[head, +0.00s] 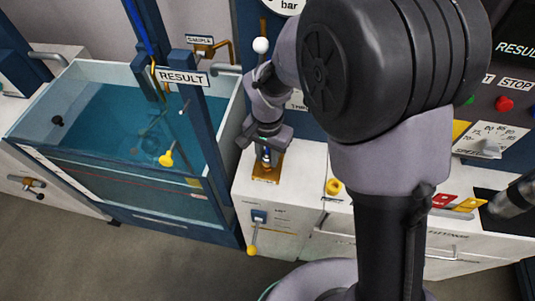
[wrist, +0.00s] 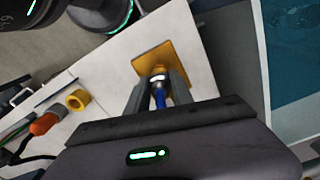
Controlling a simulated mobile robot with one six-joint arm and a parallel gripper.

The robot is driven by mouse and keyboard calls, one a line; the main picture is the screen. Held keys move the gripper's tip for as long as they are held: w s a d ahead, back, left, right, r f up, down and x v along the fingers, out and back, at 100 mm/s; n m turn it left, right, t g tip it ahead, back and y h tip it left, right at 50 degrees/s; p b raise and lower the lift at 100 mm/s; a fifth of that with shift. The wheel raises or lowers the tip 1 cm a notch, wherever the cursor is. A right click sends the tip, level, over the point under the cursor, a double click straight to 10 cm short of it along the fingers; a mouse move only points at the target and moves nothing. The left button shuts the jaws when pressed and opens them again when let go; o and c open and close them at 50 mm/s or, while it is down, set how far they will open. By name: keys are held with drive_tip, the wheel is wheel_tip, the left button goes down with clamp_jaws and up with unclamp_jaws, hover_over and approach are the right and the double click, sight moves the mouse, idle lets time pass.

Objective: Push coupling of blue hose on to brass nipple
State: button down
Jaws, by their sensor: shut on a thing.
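My gripper (head: 267,146) points down over the white cabinet top in the head view. In the wrist view its two fingers (wrist: 160,80) are shut on the coupling of the blue hose, whose blue body (wrist: 158,98) and silver end (wrist: 158,77) show between them. The brass nipple is not distinct; the coupling and fingers cover that spot. I cannot tell whether they touch.
A water tank (head: 95,115) with a blue frame and a RESULT sign (head: 182,77) stands left. A yellow ring (head: 333,186) sits on the cabinet top (head: 300,165). A yellow-ended lever (head: 252,249) hangs on its front. An orange-ended part (wrist: 45,123) lies near the yellow ring (wrist: 77,100).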

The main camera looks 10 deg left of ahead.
sight(268, 155)
drive_tip(key=shift+f+b, duration=0.6)
drive_tip(key=shift+f, duration=0.2)
drive_tip(key=c, duration=1)
unclamp_jaws()
drive_tip(key=shift+c, duration=0.2)
wheel_tip(268, 155, up, 17)
drive_tip(key=p, duration=0.6)
drive_tip(key=shift+r+p, duration=0.2)
drive_tip(key=shift+p, duration=0.15)
